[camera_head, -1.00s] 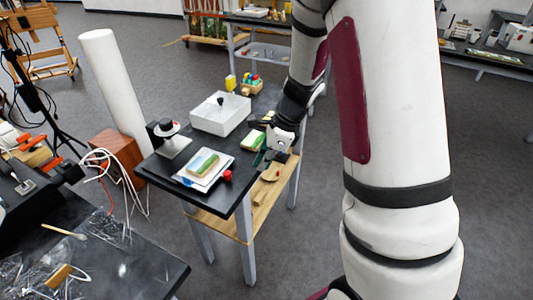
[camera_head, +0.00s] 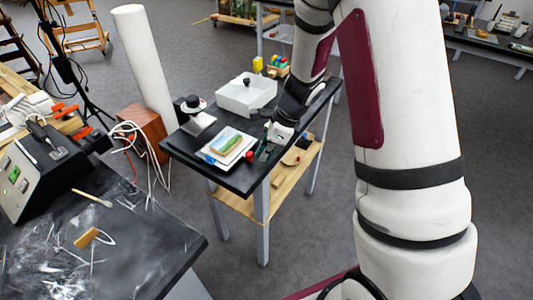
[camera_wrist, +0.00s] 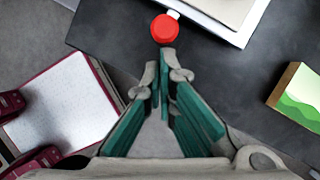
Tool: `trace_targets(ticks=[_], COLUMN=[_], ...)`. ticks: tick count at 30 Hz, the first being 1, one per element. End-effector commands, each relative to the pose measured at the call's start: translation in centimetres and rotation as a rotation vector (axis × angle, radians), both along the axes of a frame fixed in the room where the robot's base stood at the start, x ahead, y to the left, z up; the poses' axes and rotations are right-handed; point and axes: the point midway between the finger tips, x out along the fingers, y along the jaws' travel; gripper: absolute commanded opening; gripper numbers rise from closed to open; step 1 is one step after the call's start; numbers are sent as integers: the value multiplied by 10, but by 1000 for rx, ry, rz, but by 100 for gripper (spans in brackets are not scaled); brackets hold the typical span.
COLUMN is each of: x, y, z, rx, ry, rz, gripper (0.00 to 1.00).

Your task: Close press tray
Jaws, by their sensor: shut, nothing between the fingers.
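A flat white tray (camera_head: 218,158) lies on the black table, with a small green-and-cream painted piece (camera_head: 228,142) on it. A red knob (camera_head: 249,155) is joined to the tray's edge by a short white stem. In the wrist view the knob (camera_wrist: 165,29) is just ahead of my fingertips, and the tray's white edge (camera_wrist: 237,38) is at the top right. My gripper (camera_wrist: 160,68) is shut and empty, its green fingers pointing at the knob with a small gap. In the head view my gripper (camera_head: 262,152) is low at the table's right edge, right of the knob.
A white box (camera_head: 245,97) with a black knob and a round-topped stand (camera_head: 197,118) are behind the tray. A painted block (camera_wrist: 300,95) lies on the table to the right in the wrist view. A cluttered dark bench (camera_head: 120,235) fills the front left.

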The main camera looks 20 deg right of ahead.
Motion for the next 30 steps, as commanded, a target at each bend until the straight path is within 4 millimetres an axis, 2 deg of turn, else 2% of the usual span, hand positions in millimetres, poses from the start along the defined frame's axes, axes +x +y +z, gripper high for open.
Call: trace_targets(ticks=[4, 9, 14, 18, 30], x=[22, 60, 84, 90, 90], y=[17, 44, 61, 66, 65], z=[0, -1, -1, 0, 1], rx=[-1, 1, 1, 1, 3], ry=[-2, -1, -1, 1, -2], rz=[8, 7, 4, 3, 1], gripper=[0, 0, 0, 0, 0])
